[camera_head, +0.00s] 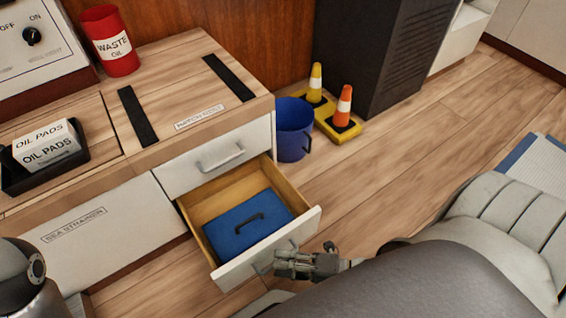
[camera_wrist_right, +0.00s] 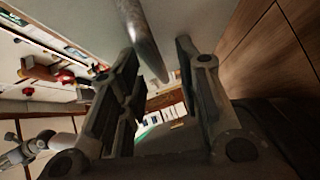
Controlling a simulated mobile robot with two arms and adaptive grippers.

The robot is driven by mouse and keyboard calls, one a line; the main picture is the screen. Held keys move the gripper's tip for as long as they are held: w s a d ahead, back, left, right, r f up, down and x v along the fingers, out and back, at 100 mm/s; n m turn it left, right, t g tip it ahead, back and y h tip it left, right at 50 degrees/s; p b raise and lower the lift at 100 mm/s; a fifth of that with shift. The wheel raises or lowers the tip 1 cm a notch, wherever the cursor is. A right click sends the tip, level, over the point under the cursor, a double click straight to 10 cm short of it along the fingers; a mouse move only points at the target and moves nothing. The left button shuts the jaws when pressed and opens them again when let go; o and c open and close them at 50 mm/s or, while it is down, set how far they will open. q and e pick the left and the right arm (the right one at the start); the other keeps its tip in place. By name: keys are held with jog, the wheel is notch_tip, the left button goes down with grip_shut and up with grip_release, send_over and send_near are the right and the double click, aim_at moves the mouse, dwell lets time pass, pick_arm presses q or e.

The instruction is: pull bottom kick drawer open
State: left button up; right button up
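The bottom drawer (camera_head: 297,238) stands pulled out from the cabinet, below a shut upper drawer (camera_head: 195,170). It has a white front and wooden sides, and a blue case (camera_head: 232,228) with a dark handle lies inside. My right gripper (camera_head: 285,264) is at the outer face of the drawer front, by its handle (camera_head: 262,266). In the right wrist view the grey bar handle (camera_wrist_right: 145,40) reaches between the two fingers of the right gripper (camera_wrist_right: 158,85). The fingers are spread, with gaps beside the bar. My left gripper does not show.
A blue bucket (camera_head: 293,130) and yellow wedges with small cones (camera_head: 343,108) stand on the floor right of the cabinet. A black cabinet (camera_head: 370,50) is behind them. A red waste oil can (camera_head: 110,42) and an oil pads box (camera_head: 47,145) sit on top.

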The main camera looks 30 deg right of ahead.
jog(key=v, duration=1.1)
jog(key=shift+s+d, duration=0.15)
jog(key=shift+s, duration=0.05)
